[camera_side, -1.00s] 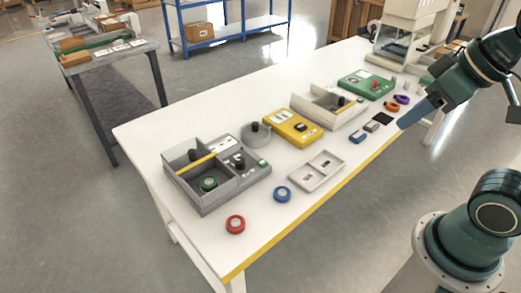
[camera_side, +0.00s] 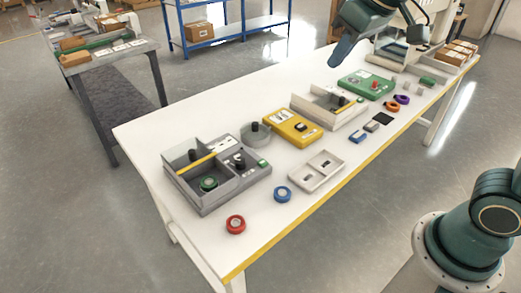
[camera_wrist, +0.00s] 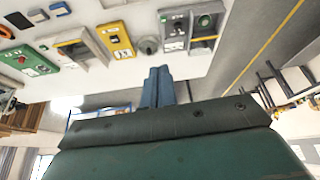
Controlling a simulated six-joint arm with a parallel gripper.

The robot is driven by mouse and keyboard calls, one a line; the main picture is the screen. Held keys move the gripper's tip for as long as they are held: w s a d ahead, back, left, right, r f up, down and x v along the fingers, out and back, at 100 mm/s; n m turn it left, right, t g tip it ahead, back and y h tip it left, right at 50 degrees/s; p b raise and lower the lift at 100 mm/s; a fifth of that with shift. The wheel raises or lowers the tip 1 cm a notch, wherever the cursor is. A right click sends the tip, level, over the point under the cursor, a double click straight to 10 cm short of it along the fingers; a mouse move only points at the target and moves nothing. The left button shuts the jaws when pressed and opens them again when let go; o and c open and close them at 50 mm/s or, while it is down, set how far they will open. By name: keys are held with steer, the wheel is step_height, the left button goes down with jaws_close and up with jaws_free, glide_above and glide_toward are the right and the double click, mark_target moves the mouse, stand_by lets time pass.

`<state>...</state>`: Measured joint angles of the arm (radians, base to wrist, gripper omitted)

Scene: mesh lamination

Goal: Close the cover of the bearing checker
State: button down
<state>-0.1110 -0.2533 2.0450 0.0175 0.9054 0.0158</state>
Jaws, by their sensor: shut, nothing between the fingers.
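The grey device (camera_side: 228,187), apparently the bearing checker, sits at the near left of the white table. Its open compartment has clear walls, a yellow bar across it and a green ring (camera_side: 209,184) inside. I cannot tell for certain which clear panel is its cover. The device also shows at the top of the wrist view (camera_wrist: 174,45). My gripper (camera_side: 336,64) is shut and empty, raised above the far edge of the table, well to the right of the device. Its blue fingers show in the wrist view (camera_wrist: 159,72).
A round grey pot (camera_side: 256,137), a yellow box (camera_side: 286,124), a beige open box (camera_side: 318,101) and a green box (camera_side: 358,82) line the table. A pale tray (camera_side: 304,183), a blue ring (camera_side: 283,194) and a red ring (camera_side: 235,224) lie nearer the front edge.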

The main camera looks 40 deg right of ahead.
steer(key=w+a+f, duration=0.1)
steer(key=w+a, duration=0.3)
steer(key=w, duration=0.7)
steer(key=n+g, duration=0.2)
glide_above(186, 154)
step_height(186, 154, down, 18)
steer(key=shift+s+f+y, duration=0.1)
steer(key=shift+s+y, duration=0.2)
steer(key=shift+s, duration=0.05)
steer(key=shift+f, duration=0.15)
steer(key=x, duration=0.9)
steer(key=shift+w+f, duration=0.35)
steer(key=shift+s+d+r, duration=0.1)
steer(key=shift+s+d, duration=0.15)
steer(key=shift+s, duration=0.7)
steer(key=shift+s+d, duration=0.3)
steer(key=shift+s, duration=0.7)
steer(key=shift+s, duration=0.1)
